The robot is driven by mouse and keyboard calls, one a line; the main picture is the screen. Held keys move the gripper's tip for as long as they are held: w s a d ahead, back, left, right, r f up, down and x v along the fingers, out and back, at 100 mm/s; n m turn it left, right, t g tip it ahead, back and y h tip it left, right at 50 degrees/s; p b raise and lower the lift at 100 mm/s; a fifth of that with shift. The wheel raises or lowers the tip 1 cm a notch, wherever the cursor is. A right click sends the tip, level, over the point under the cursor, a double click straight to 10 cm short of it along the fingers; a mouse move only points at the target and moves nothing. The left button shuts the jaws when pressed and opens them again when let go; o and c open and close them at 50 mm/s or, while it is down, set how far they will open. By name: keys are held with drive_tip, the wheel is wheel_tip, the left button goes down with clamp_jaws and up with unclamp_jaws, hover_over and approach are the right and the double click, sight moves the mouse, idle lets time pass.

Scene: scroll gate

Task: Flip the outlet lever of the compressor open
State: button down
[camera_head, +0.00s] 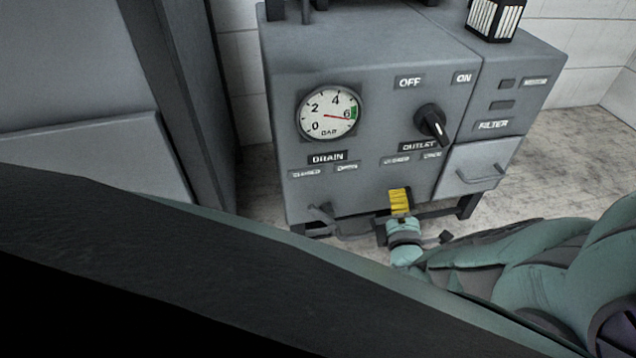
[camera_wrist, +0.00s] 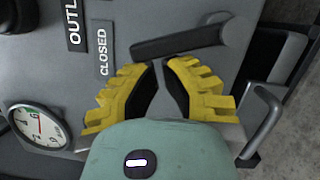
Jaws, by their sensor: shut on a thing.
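The compressor (camera_head: 380,160) is a grey box with a gauge and labels. The outlet label (camera_head: 418,147) sits on its front, above two smaller labels. In the wrist view the dark outlet lever (camera_wrist: 185,38) lies slightly slanted near the "CLOSED" label (camera_wrist: 103,52). My gripper (camera_head: 399,198) is at the lower front of the compressor, below the outlet label, and hides the lever in the head view. Its yellow fingers (camera_wrist: 160,66) converge at the lever with a narrow gap between them. They are shut on the lever, though the contact itself is hard to see.
A gauge (camera_head: 329,114) reads near 6. A black knob (camera_head: 432,122) stands out above the outlet label. The drain lever (camera_head: 322,212) is at the lower left. The filter drawer (camera_head: 477,167) with its handle is at the right. A tall grey cabinet (camera_head: 75,95) stands left.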

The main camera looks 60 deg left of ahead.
drive_tip(key=shift+r, duration=0.15)
drive_tip(key=shift+w+d+r+m+p, duration=0.1)
drive_tip(key=shift+w+m+p, duration=0.1)
drive_tip(key=shift+m+p, duration=0.15)
drive_tip(key=shift+w+d+r+m+h+p, duration=0.1)
drive_tip(key=shift+w+r+m+h+p, duration=0.15)
drive_tip(key=shift+m+p, duration=0.3)
drive_tip(key=shift+w+d+r+m+p, duration=0.15)
drive_tip(key=shift+w+r+m+p, duration=0.2)
drive_tip(key=shift+m, duration=0.45)
drive_tip(key=shift+w+d+r+m+g+h+p, duration=0.1)
drive_tip(key=shift+w+d+m+g+h+p, duration=0.1)
drive_tip(key=shift+w+m+p, duration=0.3)
drive_tip(key=shift+w+d+r+m+g+h+p, duration=0.1)
drive_tip(key=shift+w+m+g+h, duration=0.1)
drive_tip(key=shift+m, duration=0.5)
drive_tip(key=shift+w+d+m, duration=0.15)
drive_tip(key=shift+w+m, duration=0.3)
drive_tip(key=shift+m, duration=0.25)
drive_tip(key=shift+w+d, duration=0.3)
drive_tip(key=shift+w, duration=0.55)
